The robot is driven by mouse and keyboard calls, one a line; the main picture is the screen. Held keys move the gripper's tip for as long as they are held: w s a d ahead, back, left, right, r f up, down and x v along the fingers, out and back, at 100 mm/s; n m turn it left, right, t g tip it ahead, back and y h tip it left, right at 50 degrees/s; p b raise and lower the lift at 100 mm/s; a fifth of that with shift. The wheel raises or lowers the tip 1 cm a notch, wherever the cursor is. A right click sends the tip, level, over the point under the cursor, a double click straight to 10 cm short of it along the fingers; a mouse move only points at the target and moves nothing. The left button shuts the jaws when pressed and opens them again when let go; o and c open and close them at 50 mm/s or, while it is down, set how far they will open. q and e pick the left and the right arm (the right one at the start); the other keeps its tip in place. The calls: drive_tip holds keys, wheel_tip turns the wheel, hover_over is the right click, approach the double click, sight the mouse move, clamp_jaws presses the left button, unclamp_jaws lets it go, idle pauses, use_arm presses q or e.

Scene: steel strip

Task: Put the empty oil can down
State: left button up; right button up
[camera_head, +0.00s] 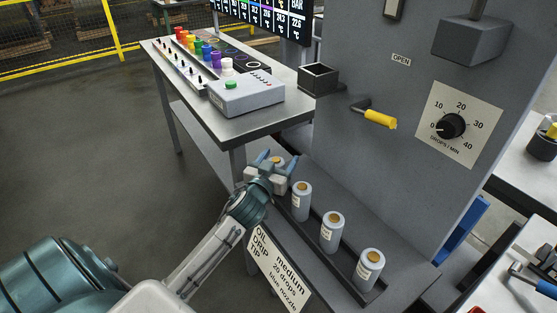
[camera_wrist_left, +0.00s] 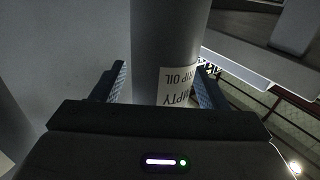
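The grey oil can with a brass-coloured cap (camera_head: 278,160) stands upright between the fingers of my left gripper (camera_head: 276,164), at the far end of a row of cans. In the left wrist view the can (camera_wrist_left: 163,45) rises between the two blue fingers of the gripper (camera_wrist_left: 160,85). Its label is upside down there and partly cut off, showing "…MPTY" and "…UP OIL". A thin dark gap seems to show beside the left finger; contact on the right is unclear. The can's lower part is hidden behind the gripper in the head view. My right gripper is not in view.
Three similar cans (camera_head: 301,202) (camera_head: 332,232) (camera_head: 369,269) stand along a dark rack (camera_head: 352,283) on the machine's ledge. A tip sign (camera_head: 277,271) hangs in front. A table (camera_head: 262,126) with a button box (camera_head: 246,95) stands behind. A yellow-handled lever (camera_head: 379,119) sticks out above.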

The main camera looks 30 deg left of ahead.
use_arm(q)
drive_tip(key=shift+s+d+f, duration=0.1)
drive_tip(key=shift+s+d, duration=0.05)
drive_tip(key=shift+s, duration=0.4)
drive_tip(key=s+d+b, duration=0.2)
drive_tip(key=s, duration=0.7)
drive_tip(key=shift+s, duration=0.25)
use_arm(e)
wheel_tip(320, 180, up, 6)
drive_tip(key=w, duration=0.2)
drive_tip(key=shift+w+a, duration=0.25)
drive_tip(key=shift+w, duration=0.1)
